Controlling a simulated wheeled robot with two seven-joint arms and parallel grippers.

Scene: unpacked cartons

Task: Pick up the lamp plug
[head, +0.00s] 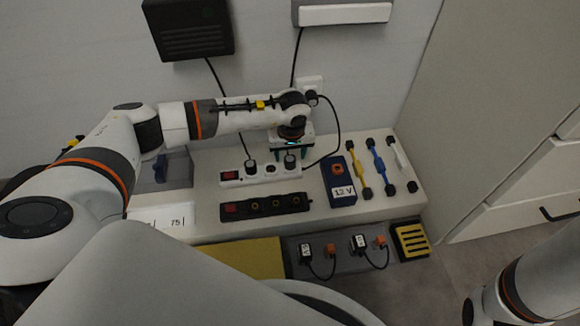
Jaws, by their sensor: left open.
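A white power strip (262,173) with a red switch at its left end lies on the shelf top. A dark plug (290,161) stands in it below my left gripper (291,153). The gripper points down and is open, its fingers to either side of this plug; I cannot tell whether they touch it. A second dark plug (250,166) stands further left in the strip, with a cord up to the black wall box. The white lamp (343,13) hangs on the wall; its cord runs down behind my left arm, so its end is partly hidden. My right gripper is out of view.
A black power strip (266,206) lies in front. A yellow-slotted black box (410,240) is lower right.

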